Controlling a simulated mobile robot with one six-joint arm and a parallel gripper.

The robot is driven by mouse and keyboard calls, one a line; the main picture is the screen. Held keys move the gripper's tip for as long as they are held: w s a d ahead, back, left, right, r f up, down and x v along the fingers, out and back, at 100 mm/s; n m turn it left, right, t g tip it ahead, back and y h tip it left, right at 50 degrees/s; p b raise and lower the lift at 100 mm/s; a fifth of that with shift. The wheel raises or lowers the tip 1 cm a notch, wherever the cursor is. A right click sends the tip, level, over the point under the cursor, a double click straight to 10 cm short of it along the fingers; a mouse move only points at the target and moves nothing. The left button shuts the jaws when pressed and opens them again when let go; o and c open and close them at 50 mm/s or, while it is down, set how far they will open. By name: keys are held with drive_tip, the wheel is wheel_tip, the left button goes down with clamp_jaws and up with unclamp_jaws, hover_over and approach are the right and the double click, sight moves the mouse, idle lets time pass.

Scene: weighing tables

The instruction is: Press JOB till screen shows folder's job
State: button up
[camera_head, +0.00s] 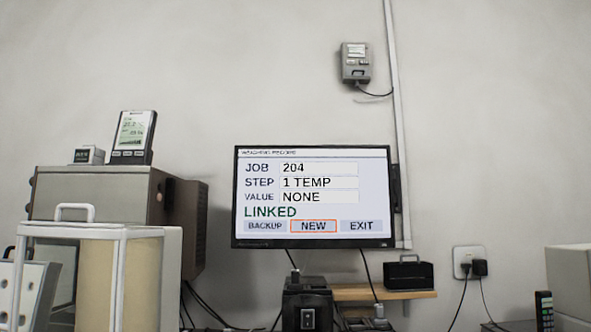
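The screen (316,197) stands upright in the middle of the view. It reads JOB 204, STEP 1 TEMP, VALUE NONE and LINKED in green. Along its bottom are the fields BACKUP, NEW and EXIT, and NEW has an orange outline. No key marked JOB can be made out; JOB shows only as a label on the screen. No folder can be made out. My gripper is not in view.
A large brown-grey box (110,195) stands at the left with a display device (133,137) on top. A white-framed case (95,232) is in front. A black device (307,302) stands below the screen. A wall socket (467,262) and a grey box (572,280) are at the right.

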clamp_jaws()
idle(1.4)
